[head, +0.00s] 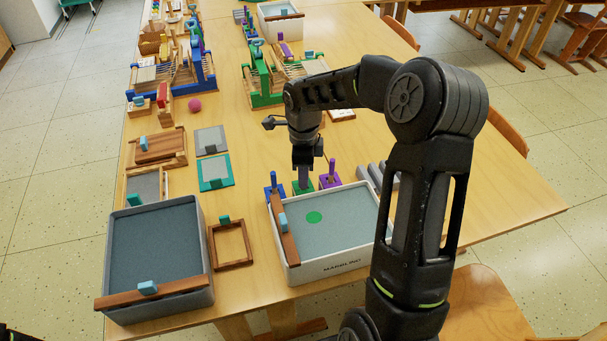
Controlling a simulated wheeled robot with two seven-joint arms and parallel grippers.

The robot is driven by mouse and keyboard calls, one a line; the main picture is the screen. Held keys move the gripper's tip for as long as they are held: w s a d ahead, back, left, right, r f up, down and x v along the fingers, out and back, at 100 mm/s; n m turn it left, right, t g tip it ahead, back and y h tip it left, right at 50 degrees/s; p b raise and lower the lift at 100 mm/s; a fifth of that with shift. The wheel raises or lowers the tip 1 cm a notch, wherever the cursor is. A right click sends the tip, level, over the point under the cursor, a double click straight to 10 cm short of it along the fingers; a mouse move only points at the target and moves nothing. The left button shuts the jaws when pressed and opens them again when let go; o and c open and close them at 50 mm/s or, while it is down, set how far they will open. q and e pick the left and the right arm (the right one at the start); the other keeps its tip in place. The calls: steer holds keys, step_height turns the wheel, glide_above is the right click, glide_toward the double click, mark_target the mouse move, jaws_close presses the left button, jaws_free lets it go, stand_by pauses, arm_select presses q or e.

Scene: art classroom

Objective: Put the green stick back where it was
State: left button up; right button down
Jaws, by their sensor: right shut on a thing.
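My right gripper (303,178) points straight down over a green block (303,188) behind the white marbling tray (345,265). It is shut on the green stick, which the fingers hide almost wholly. I cannot tell how deep the stick sits in the green block. To its left stands a blue block (274,192) with an upright blue stick (273,179). To its right stands a purple block (330,182) with an upright purple stick (332,166). A round green spot (313,217) lies on the tray's grey liquid. My left gripper does not show.
A wooden bar with a light blue handle (284,221) lies across the white tray's left side. A grey tray (203,296) and a wooden frame (231,243) stand to the left. Grey cylinders (366,178) lie right of the purple block, near my right arm.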

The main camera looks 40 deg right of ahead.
steer(key=shift+f, duration=0.2)
steer(key=c, duration=1.5)
jaws_free()
steer(key=shift+r, duration=0.1)
steer(key=shift+r, duration=0.1)
steer(key=shift+r, duration=0.2)
step_height(320, 180, up, 12)
steer(key=shift+f, duration=0.15)
